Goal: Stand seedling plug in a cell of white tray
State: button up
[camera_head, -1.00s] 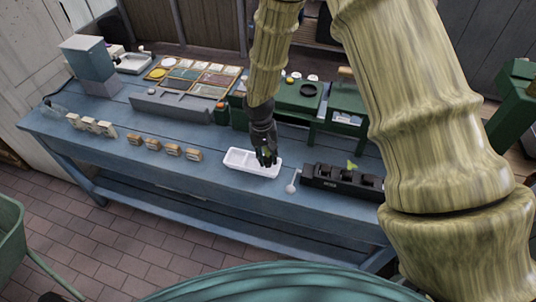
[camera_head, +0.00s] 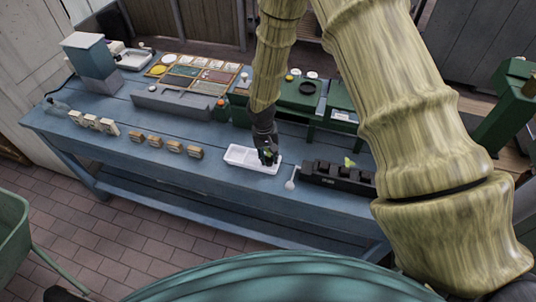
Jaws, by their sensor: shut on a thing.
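The white tray (camera_head: 239,158) lies on the blue bench, with its left cell showing bare. My gripper (camera_head: 268,161) points down at the right part of the tray. It is shut on the seedling plug (camera_head: 267,153), of which only a bit of green shows between the dark fingers. The plug's lower end is hidden, so I cannot tell whether it touches the tray floor. The fingers cover part of the right cell.
A black tray (camera_head: 338,177) with a green seedling (camera_head: 349,162) stands right of the white tray, with a pale spoon-like tool (camera_head: 290,181) between them. Several wooden blocks (camera_head: 173,146) stand to the left. A green stand (camera_head: 302,95) is behind. Bare bench lies in front.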

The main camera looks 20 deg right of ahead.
jog(key=shift+f, duration=0.3)
jog(key=o, duration=0.6)
jog(key=shift+s+f, duration=0.1)
jog(key=shift+c, duration=0.2)
jog(key=shift+r, duration=0.5)
jog(key=shift+w+r, duration=0.15)
jog(key=shift+w, duration=0.05)
notch_tip(320, 180, up, 12)
jog(key=a+b, duration=0.1)
jog(key=b, duration=0.2)
jog(key=shift+f, duration=0.25)
jog(key=shift+a, duration=0.1)
